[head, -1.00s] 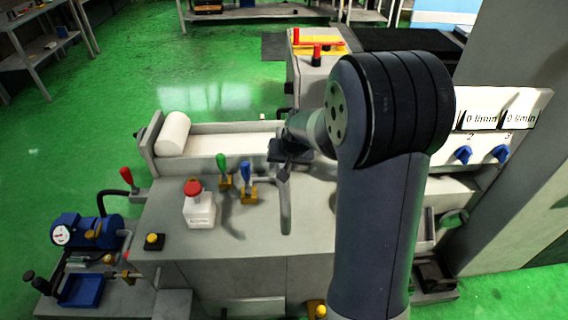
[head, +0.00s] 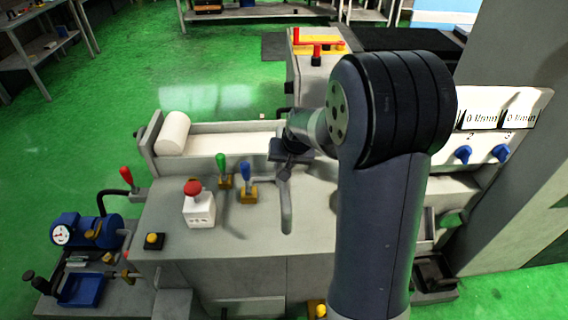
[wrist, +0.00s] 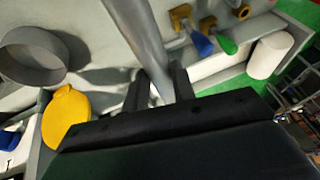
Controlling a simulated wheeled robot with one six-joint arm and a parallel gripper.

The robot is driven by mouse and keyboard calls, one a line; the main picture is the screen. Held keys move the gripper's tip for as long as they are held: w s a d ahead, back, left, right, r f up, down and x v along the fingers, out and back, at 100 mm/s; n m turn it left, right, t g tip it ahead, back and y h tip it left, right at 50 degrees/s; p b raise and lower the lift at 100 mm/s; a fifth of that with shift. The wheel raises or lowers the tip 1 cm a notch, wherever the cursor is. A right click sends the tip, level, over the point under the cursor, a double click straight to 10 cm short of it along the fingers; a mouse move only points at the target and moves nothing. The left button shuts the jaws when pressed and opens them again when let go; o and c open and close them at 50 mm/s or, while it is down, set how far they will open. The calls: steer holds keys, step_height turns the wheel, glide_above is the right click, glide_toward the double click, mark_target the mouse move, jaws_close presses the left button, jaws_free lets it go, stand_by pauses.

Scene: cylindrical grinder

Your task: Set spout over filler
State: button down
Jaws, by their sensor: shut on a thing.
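My gripper (head: 288,156) is shut on a grey pipe-like spout (head: 286,205) above the grey machine top. In the wrist view the spout (wrist: 142,38) runs up from between the two dark fingers (wrist: 160,90) to the top edge. An open grey round collar (wrist: 35,55), which looks like the filler, lies to the left in the wrist view, apart from the spout. A yellow rounded piece (wrist: 65,115) sits beside it. In the head view my arm hides the collar and yellow piece. The spout's far end is outside the wrist view.
A green lever (head: 221,168) and a blue lever (head: 245,178) stand just left of the spout. A white box with a red button (head: 198,203) is further left. A white roller (head: 173,133) lies behind them. A panel with blue knobs (head: 463,154) is at right.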

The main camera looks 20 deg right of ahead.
steer(key=w+d+n+g+y, duration=0.1)
steer(key=w+d+n, duration=0.2)
steer(key=d+n, duration=0.3)
steer(key=w+d+n+g+y, duration=0.2)
steer(key=w+d+n, duration=0.2)
steer(key=d, duration=0.8)
steer(key=shift+w+d+n+g+y, duration=0.15)
steer(key=shift+d+n+g+y, duration=0.15)
steer(key=shift+n, duration=0.9)
steer(key=c, duration=1.2)
jaws_free()
steer(key=shift+a, duration=0.1)
steer(key=shift+o, duration=0.2)
steer(key=shift+r, duration=0.1)
